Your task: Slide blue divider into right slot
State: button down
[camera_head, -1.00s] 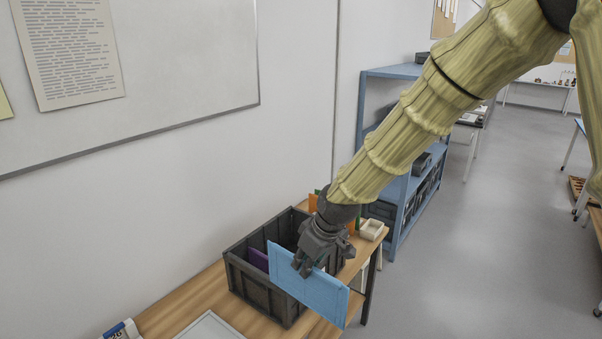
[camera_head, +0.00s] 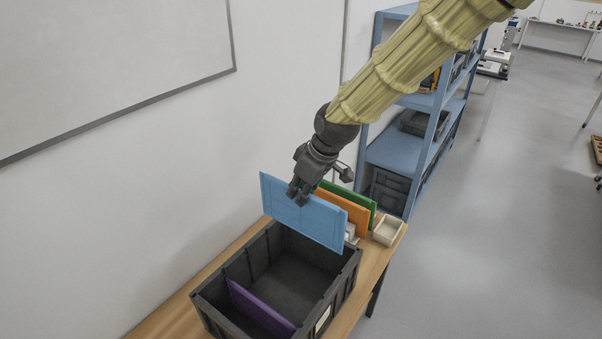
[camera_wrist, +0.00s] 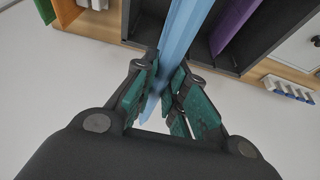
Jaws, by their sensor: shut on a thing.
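The blue divider (camera_head: 302,213) is a flat panel, held upright at its top edge by my gripper (camera_head: 301,193). It is in front of the far end of the dark crate (camera_head: 205,297) in the head view, and its lower edge shows above or at the far rim; I cannot tell whether it touches. In the wrist view the blue divider (camera_wrist: 182,40) runs between the green-padded fingers of my gripper (camera_wrist: 160,95). A purple divider (camera_head: 258,308) stands inside the crate near its near end. The slots themselves are too small to make out.
An orange divider (camera_head: 345,208) and a green divider (camera_head: 362,200) stand behind the crate on the wooden table (camera_head: 375,262). A small cream tray (camera_head: 387,231) sits at the table's far right corner. A wall is left; a blue shelf (camera_head: 392,150) stands beyond.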

aim_at(300, 212)
jog(key=shift+w, duration=0.1)
jog(key=f+b, duration=0.1)
jog(key=f, duration=0.1)
jog(key=f+b, duration=0.1)
jog(key=shift+s+a+f+b, duration=0.1)
jog(key=shift+s+b, duration=0.15)
jog(key=shift+b, duration=0.05)
jog(key=shift+s+f+b, duration=0.35)
jog(key=shift+f+b, duration=0.4)
jog(key=shift+f, duration=0.15)
